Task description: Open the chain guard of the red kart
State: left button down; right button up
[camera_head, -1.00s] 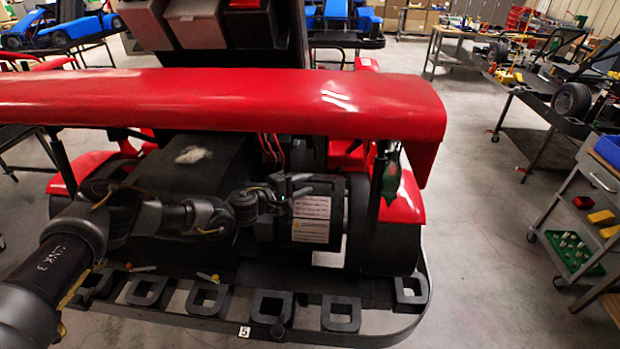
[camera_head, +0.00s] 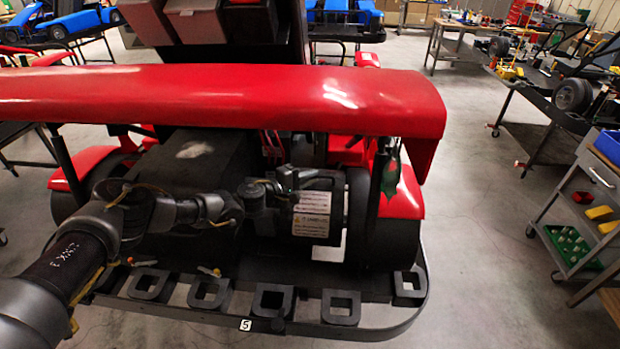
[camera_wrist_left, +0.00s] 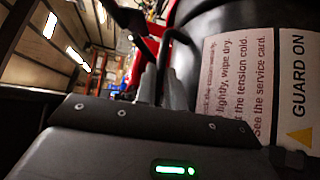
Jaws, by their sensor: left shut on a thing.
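The red kart's long red rear bar (camera_head: 220,100) crosses the head view. Below it is the chain guard (camera_head: 318,222), a dark rounded cover with a pale warning label. In the left wrist view the guard (camera_wrist_left: 205,20) curves along the right, its label reading "GUARD ON". My left gripper (camera_head: 290,182) is at the guard's upper left edge. In the left wrist view its fingers (camera_wrist_left: 160,88) are closed around a thin dark bar, seemingly the guard's handle. The guard looks down over the drive; the chain is hidden. My right gripper is not in view.
A black bumper (camera_head: 272,302) with square openings runs along the kart's rear, below my left arm. A dark wheel (camera_head: 390,235) stands right of the guard. A grey trolley (camera_head: 560,215) stands at the far right, with clear floor between.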

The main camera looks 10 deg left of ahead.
pick_arm(q)
jog(key=shift+w+r, duration=0.15)
jog(key=shift+n+g+y, duration=0.4)
jog(key=shift+n+g, duration=0.2)
jog(key=w+b, duration=0.1)
jog(key=w+r+b, duration=0.2)
jog(key=shift+w+r, duration=0.25)
jog(key=shift+w, duration=0.1)
jog(key=w+r+n+g+y+b, duration=0.1)
jog(key=w+r+n+g+b, duration=0.1)
jog(key=w+b, duration=0.4)
jog(key=r+b, duration=0.1)
jog(key=b, duration=0.3)
jog(key=shift+w+r+b, duration=0.15)
jog(key=shift+r+b, duration=0.05)
jog(key=shift+b, duration=0.15)
jog(key=c, duration=1.5)
grip_release()
jog(key=shift+w, duration=0.1)
jog(key=shift+a+r, duration=0.1)
